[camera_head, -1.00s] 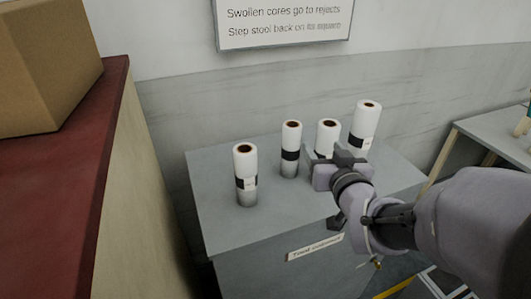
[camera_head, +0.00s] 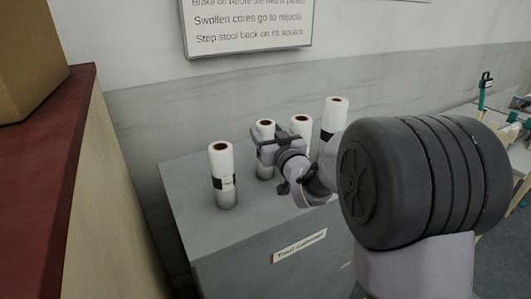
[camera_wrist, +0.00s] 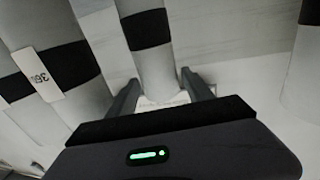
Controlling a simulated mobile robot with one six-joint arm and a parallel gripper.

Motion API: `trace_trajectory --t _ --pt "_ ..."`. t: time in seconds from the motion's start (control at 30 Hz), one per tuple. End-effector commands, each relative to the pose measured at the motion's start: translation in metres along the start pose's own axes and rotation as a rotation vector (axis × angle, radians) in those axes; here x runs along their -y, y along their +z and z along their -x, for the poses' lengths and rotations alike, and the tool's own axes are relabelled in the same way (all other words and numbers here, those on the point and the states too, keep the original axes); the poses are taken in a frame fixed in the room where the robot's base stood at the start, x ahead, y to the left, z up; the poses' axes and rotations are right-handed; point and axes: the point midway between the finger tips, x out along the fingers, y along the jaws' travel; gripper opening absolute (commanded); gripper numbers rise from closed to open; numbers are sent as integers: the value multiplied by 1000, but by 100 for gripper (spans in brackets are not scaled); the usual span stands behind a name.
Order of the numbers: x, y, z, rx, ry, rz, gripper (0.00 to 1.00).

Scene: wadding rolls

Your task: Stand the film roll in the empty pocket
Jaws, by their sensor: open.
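Several white film rolls with brown cores and black bands stand upright on a grey tool cabinet (camera_head: 195,215). They are a left one (camera_head: 221,160), a second one (camera_head: 265,127), a third one (camera_head: 301,123) and a taller right one (camera_head: 335,110). My gripper (camera_head: 270,147) is at the second roll and hides part of it. In the wrist view, my gripper's fingers (camera_wrist: 160,93) are apart, with a banded roll (camera_wrist: 153,65) upright between or just beyond them; I cannot tell whether they touch it. No empty pocket is visible.
A roll labelled 36 (camera_wrist: 45,75) is close on the left in the wrist view, and another roll (camera_wrist: 302,75) is at the right. A wall is behind the cabinet. A red-topped counter (camera_head: 45,150) with a cardboard box (camera_head: 30,60) is at left.

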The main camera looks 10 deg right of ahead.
Motion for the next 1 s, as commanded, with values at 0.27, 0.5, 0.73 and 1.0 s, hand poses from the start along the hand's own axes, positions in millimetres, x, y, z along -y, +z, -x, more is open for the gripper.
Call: trace_trajectory --t 0.27,0.5,0.73,1.0 --pt "0 0 -19 1 1 0 59" --pt "0 0 -18 1 1 0 26" --pt "0 1 -18 1 1 0 0" --pt "0 -6 -18 -1 1 1 0"
